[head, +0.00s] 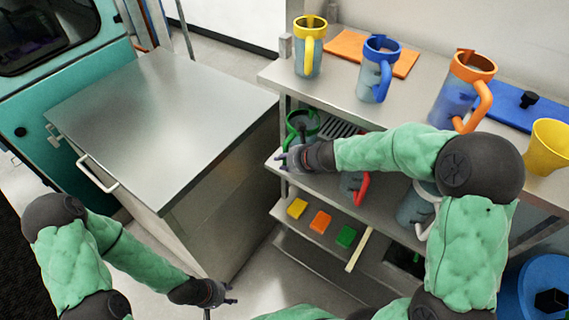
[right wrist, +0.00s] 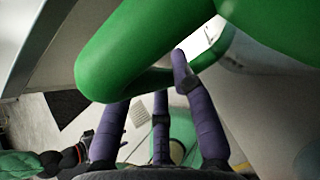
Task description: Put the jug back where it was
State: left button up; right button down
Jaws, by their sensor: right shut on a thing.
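A jug with a green rim and handle (head: 303,119) is at the left end of the middle shelf, partly hidden by my right gripper. My right gripper (head: 287,161) is shut on its green handle, which fills much of the right wrist view (right wrist: 150,45) with my purple fingers around it. I cannot tell whether the jug rests on the shelf or hangs just above it. My left gripper (head: 221,299) is low in front of the steel cabinet, empty, its fingers apart.
Yellow (head: 310,40), blue (head: 377,70) and orange (head: 464,90) jugs stand on the top shelf, with a yellow cup (head: 548,147) at right. Red-handled (head: 359,187) and white-handled (head: 420,208) jugs are on the middle shelf behind my right arm. A steel cabinet (head: 165,110) stands left.

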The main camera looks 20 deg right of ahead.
jog(key=shift+r, duration=0.15)
jog(key=c, duration=1)
grip_release()
jog(key=shift+f, duration=0.2)
jog(key=shift+c, duration=0.2)
jog(key=shift+r, duration=0.2)
jog(key=p+v, duration=0.6)
jog(key=v, duration=0.6)
jog(key=shift+f, duration=0.15)
